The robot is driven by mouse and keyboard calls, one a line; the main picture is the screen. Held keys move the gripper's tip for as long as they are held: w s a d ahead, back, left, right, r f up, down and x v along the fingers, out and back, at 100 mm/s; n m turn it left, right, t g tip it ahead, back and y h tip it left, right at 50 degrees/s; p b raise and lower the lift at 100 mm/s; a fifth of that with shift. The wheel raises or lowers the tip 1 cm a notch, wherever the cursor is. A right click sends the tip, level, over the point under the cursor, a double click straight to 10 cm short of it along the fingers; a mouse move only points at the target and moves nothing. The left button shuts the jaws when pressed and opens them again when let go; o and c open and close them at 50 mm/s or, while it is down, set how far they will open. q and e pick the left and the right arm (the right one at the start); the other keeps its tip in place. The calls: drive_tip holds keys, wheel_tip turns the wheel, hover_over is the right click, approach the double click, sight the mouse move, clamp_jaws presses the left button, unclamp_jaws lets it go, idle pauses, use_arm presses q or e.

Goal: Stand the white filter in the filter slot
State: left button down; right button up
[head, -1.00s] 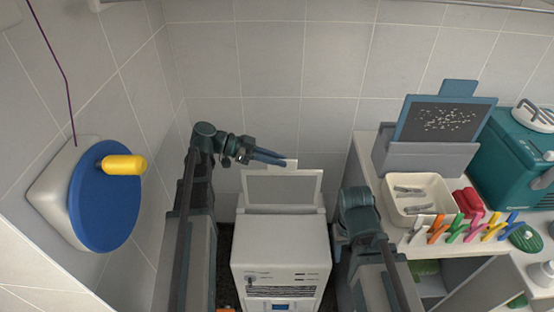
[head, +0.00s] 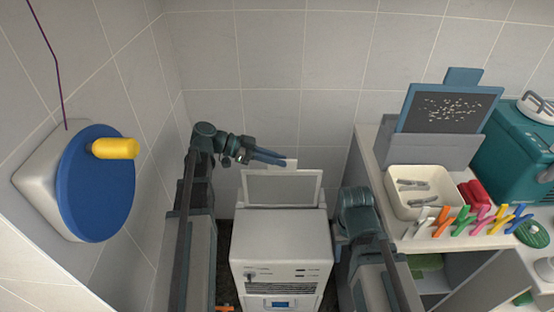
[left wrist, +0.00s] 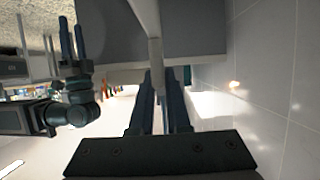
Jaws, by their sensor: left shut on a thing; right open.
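My left gripper (head: 287,162) is shut on the top tab of the white filter (head: 282,187), a pale frame with a grey panel. The filter stands roughly upright at the back of the white machine (head: 281,228). Its lower edge meets the machine's top in the picture; I cannot tell whether it is in a slot there.
A blue-framed dark screen (head: 450,108) with pale specks stands in a grey holder (head: 430,150) on the right counter. Nearby are a cream tray (head: 394,205), coloured clips (head: 465,221) and a teal box (head: 510,150). A blue disc (head: 95,190) with a yellow handle is on the left wall.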

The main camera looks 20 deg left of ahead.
sight(273, 170)
use_arm(q)
drive_tip(key=shift+f, duration=0.1)
drive_tip(key=shift+f+b, duration=0.9)
drive_tip(key=shift+b, duration=0.15)
wheel_tip(273, 170, down, 3)
drive_tip(key=b, duration=0.3)
drive_tip(key=shift+f+b, duration=2.6)
drive_tip(key=shift+f, duration=0.15)
